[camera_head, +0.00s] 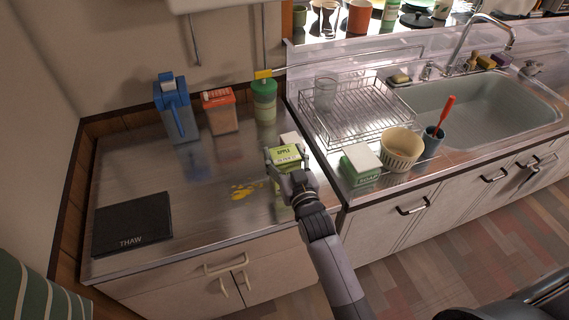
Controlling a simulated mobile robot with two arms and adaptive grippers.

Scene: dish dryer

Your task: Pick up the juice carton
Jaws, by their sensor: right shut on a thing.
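The juice carton (287,153) is a small yellow-green box with a pale top. It is over the right part of the metal counter, near the front edge. My right gripper (288,163) is shut on it, with fingers on both sides. My right arm comes up from the bottom and hides the carton's lower part, so I cannot tell whether it touches the counter. My left gripper does not show.
A blue container (176,110), an orange box (219,111) and a green-lidded jar (264,103) stand at the back. A black THAW board (133,222) lies at left. A soap box (360,165), ribbed pot (401,151), dish rack (357,113) and sink (480,110) are at right.

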